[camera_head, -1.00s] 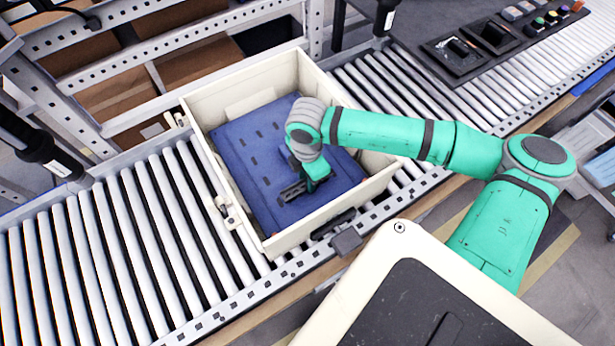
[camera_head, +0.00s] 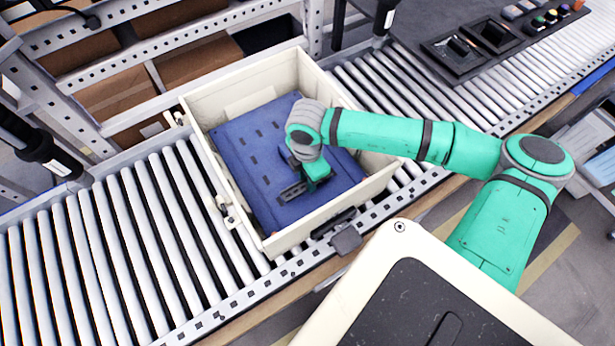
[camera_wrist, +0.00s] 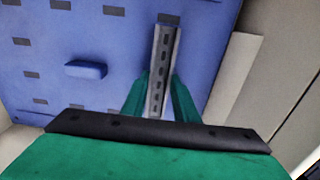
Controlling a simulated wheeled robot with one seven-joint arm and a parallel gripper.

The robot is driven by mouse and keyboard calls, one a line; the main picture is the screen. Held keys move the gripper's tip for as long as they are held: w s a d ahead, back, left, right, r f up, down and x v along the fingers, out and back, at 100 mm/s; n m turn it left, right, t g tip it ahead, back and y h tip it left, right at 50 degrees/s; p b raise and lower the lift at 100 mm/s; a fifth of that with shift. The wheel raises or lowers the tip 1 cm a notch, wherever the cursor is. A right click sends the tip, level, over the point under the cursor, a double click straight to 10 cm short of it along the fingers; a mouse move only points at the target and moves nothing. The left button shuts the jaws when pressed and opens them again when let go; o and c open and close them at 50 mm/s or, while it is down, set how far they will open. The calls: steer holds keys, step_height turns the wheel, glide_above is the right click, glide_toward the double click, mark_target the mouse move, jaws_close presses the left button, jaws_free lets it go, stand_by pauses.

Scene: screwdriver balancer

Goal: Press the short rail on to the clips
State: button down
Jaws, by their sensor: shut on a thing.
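The short rail, a narrow grey slotted strip (camera_wrist: 164,55), stands out between the green fingers of my gripper (camera_wrist: 158,92) in the wrist view. The fingers are shut on it. Its far end lies over the blue panel (camera_wrist: 85,30), near a dark slot. I cannot tell whether the rail touches the panel. A raised blue block (camera_wrist: 86,70), possibly a clip, is left of the rail. Any clips under the rail are hidden. In the head view my gripper (camera_head: 298,188) is low over the right front part of the blue panel (camera_head: 240,140).
The panel lies inside a cream crate (camera_head: 230,85) whose walls surround my gripper. The crate stands on a roller conveyor (camera_head: 110,250). Dark trays (camera_head: 465,55) and coloured buttons (camera_head: 552,18) are at the back right. The panel's left part is clear.

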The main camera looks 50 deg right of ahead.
steer(key=c, duration=1.3)
jaws_free()
steer(key=shift+r, duration=0.1)
step_height(320, 180, up, 11)
